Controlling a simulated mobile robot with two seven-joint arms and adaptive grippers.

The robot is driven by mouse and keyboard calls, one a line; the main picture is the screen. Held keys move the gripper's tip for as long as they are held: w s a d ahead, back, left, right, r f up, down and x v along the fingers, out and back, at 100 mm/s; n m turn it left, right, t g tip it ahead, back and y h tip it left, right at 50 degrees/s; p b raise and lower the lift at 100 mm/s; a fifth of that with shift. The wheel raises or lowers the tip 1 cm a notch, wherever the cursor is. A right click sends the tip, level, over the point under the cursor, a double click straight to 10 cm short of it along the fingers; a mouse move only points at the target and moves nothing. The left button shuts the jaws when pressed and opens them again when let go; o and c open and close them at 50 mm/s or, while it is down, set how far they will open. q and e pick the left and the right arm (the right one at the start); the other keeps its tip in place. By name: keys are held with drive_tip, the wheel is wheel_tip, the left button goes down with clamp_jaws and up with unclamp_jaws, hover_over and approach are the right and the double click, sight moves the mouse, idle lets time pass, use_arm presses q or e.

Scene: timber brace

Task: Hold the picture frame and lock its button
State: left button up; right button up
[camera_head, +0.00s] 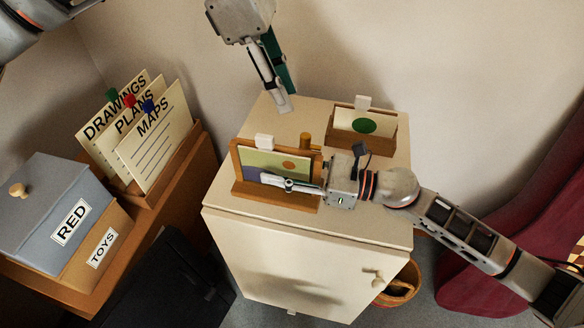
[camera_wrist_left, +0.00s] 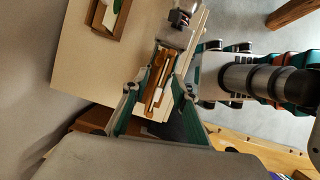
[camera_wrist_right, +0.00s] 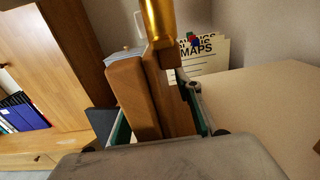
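The wooden picture frame (camera_head: 236,165) stands upright near the front of the cream cabinet top, with a white button (camera_head: 264,141) at its upper edge and a brown peg (camera_head: 305,140) at its right. My right gripper (camera_head: 290,184) is at the frame's right side, one finger crossing the picture. In the right wrist view its fingers (camera_wrist_right: 160,120) lie against both sides of the wood, below a golden peg (camera_wrist_right: 158,22). My left gripper (camera_head: 284,106) is empty above the cabinet's back edge. In the left wrist view its fingers (camera_wrist_left: 158,112) are spread, with the frame (camera_wrist_left: 152,92) beyond them.
A second wooden holder (camera_head: 375,142) with a green oval card and white block stands at the cabinet's back right. Left are a file box with label cards (camera_head: 155,135) and a grey-lidded box (camera_head: 45,200). The cabinet top (camera_head: 215,190) is bare along its left edge.

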sight(306, 136)
drive_tip(key=shift+a, duration=0.15)
drive_tip(key=shift+c, duration=0.4)
use_arm(q)
drive_tip(key=shift+o, duration=0.3)
use_arm(e)
clamp_jaws()
use_arm(q)
drive_tip(key=shift+o, duration=0.2)
drive_tip(key=d+y, duration=0.1)
drive_tip(key=d+m, duration=0.1)
drive_tip(key=d+y, duration=0.1)
drive_tip(key=shift+s+d+y, duration=0.1)
drive_tip(key=shift+s+y, duration=0.15)
drive_tip(key=shift+y, duration=0.05)
drive_tip(key=shift+m+t+y, duration=0.3)
drive_tip(key=shift+m+y, duration=0.1)
drive_tip(key=shift+y, duration=0.3)
drive_tip(key=shift+s+d+f, duration=0.1)
drive_tip(key=shift+d+f, duration=0.05)
drive_tip(key=shift+f, duration=1.35)
drive_tip(key=shift+w+d+f, duration=0.1)
drive_tip(key=shift+d+f, duration=0.05)
drive_tip(key=shift+f, duration=1.35)
drive_tip(key=shift+s+d+f, duration=0.1)
drive_tip(key=shift+d+f, duration=0.05)
drive_tip(key=shift+f, duration=1.35)
drive_tip(key=shift+c, duration=0.5)
drive_tip(key=c, duration=0.7)
drive_tip(key=shift+o, duration=0.2)
